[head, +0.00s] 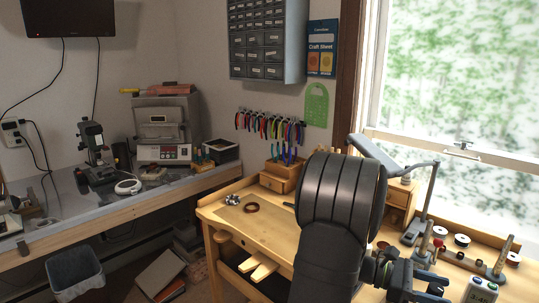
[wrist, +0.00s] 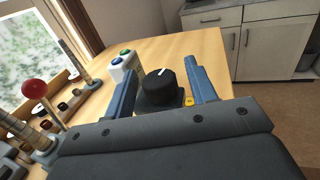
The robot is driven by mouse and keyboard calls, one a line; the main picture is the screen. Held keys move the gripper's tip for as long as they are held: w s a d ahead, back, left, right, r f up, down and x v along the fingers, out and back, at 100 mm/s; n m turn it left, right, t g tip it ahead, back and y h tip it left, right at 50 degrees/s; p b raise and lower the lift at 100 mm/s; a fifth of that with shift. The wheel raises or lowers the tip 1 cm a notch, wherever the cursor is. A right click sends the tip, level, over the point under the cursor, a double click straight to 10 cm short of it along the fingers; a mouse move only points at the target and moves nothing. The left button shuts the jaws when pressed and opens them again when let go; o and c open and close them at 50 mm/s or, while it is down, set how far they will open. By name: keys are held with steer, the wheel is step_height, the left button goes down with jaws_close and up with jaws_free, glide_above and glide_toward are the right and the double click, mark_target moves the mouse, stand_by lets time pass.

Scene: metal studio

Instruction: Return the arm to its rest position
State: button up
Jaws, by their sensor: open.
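My gripper (head: 432,284) is at the lower right of the head view, over the right part of the wooden bench (head: 232,224). In the wrist view my gripper (wrist: 163,78) has its two blue fingers spread wide apart, with nothing held. A black dial knob (wrist: 158,84) with a white mark shows in the gap between the fingers. Its dark base has a yellow label, and the lower part is hidden behind the gripper body. I cannot tell how far the fingers are from the knob. My dark arm covers the middle of the bench in the head view.
A white box with green and blue buttons (head: 480,291) stands near my gripper. Spools (head: 462,240), wooden posts and a red ball (wrist: 34,89) line the window side. A lamp arm (head: 424,205) rises behind. A small wooden drawer unit (head: 280,177) stands left of my arm.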

steer(key=shift+t, duration=0.3)
steer(key=v, duration=0.7)
steer(key=shift+w+a+r, duration=0.2)
steer(key=shift+a, duration=0.1)
steer(key=s+d+r+n+t+y, duration=0.1)
steer(key=r+n+y, duration=0.5)
steer(key=n, duration=1)
steer(key=s+d+r+n+t+y, duration=0.2)
steer(key=s+d+r+n+y, duration=0.2)
steer(key=n, duration=1.3)
steer(key=r+y, duration=0.2)
steer(key=y, duration=0.2)
steer(key=shift+d, duration=0.15)
